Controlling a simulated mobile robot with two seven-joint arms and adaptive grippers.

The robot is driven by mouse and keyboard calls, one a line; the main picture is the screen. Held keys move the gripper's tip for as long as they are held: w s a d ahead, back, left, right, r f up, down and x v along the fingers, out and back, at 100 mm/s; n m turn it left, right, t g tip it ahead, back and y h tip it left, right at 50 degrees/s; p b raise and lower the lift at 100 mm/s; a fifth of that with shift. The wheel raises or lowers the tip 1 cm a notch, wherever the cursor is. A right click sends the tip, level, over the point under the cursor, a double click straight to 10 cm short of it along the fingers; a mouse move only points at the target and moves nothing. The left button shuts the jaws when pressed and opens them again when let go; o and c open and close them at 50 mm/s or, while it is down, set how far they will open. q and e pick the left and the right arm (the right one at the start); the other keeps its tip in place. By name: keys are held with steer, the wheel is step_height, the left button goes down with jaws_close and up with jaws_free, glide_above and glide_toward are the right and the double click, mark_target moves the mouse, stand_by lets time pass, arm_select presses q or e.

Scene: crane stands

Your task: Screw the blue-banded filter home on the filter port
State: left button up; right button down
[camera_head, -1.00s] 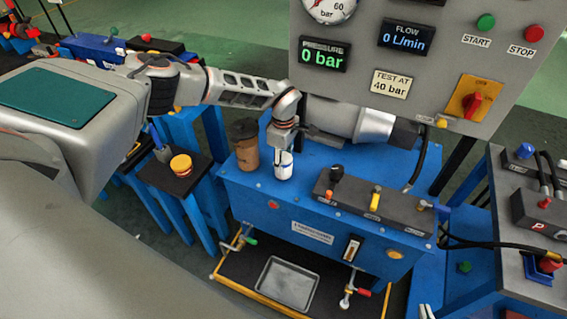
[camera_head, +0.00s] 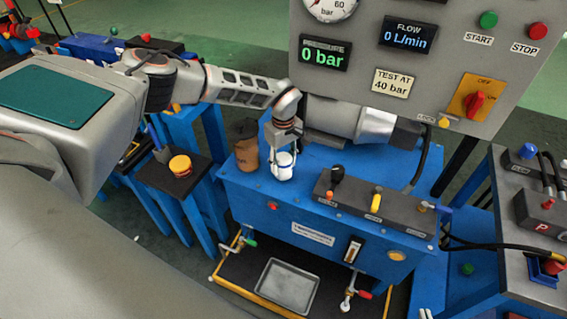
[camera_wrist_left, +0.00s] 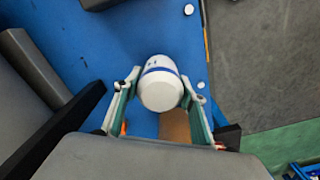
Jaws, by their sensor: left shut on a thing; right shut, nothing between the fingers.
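The blue-banded filter (camera_head: 282,171) is a white cylinder standing upright at the left part of the blue bench top. It also shows in the left wrist view (camera_wrist_left: 160,86), with its blue band near the far end. My left gripper (camera_head: 284,154) comes down from above and is shut on the filter, one finger on each side. The filter port is hidden, so I cannot tell how the filter sits on it. My right gripper (camera_head: 425,313) shows only as small pale tips at the bottom edge, shut and empty.
A brown canister (camera_head: 247,155) with a dark top stands close left of the filter. A dark valve block (camera_head: 375,208) with levers lies to the right. The grey gauge panel (camera_head: 440,75) rises behind. A metal tray (camera_head: 287,285) lies below in front.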

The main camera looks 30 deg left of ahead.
arm_select(q)
steer(key=m+b, duration=0.1)
steer(key=m, duration=0.3)
steer(key=shift+m, duration=0.4)
steer(key=m+b, duration=0.1)
steer(key=m, duration=0.4)
steer(key=shift+m, duration=0.3)
